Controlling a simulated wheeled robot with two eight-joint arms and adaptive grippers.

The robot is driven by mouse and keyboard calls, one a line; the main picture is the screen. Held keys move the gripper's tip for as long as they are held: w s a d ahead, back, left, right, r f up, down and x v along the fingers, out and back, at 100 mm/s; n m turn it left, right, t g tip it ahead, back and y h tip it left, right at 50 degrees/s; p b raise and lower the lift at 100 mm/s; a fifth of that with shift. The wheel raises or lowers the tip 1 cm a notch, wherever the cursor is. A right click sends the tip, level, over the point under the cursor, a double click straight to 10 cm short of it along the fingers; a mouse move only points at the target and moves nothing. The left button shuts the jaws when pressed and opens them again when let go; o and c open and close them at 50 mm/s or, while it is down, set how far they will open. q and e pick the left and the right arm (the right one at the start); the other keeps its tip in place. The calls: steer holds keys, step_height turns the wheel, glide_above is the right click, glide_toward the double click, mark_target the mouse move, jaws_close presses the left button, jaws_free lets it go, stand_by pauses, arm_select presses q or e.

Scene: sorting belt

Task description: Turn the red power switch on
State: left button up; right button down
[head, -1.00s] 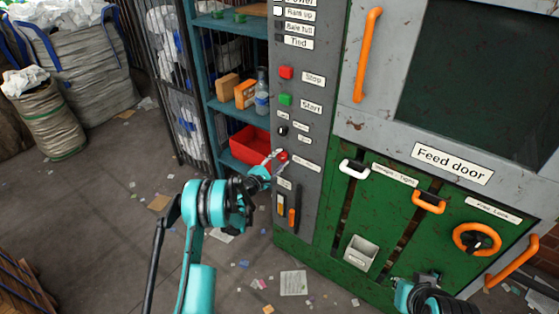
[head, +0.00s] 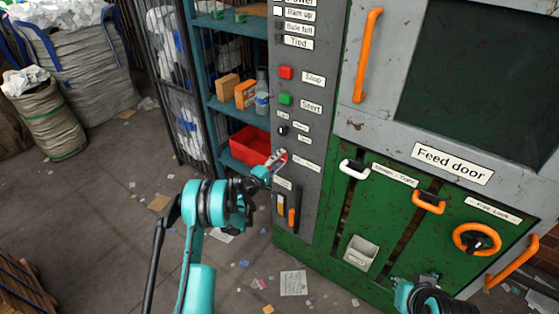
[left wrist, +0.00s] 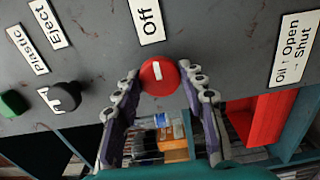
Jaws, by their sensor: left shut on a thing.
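The red power switch (left wrist: 159,77) is a round red knob with a short white mark, on the grey control panel. In the left wrist view its mark points up toward the "Off" label (left wrist: 147,20). My left gripper (left wrist: 161,88) has one finger on each side of the knob and is shut on it. In the head view my left gripper (head: 276,158) reaches the panel's left edge, and little of the red knob shows past the fingers. My right arm shows only in part at the bottom right; its fingers are not visible.
The grey control panel (head: 313,185) carries the red Stop button (head: 286,73), green Start button (head: 285,99), black knob (head: 283,130) and orange lever (head: 292,216). A shelf with a red bin (head: 248,147) stands close on the left. Green press doors lie to the right.

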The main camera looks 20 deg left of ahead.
stand_by(0.4)
arm_select(q)
steer(key=o, duration=1.2)
steer(key=shift+c, duration=0.2)
steer(key=v, duration=1.2)
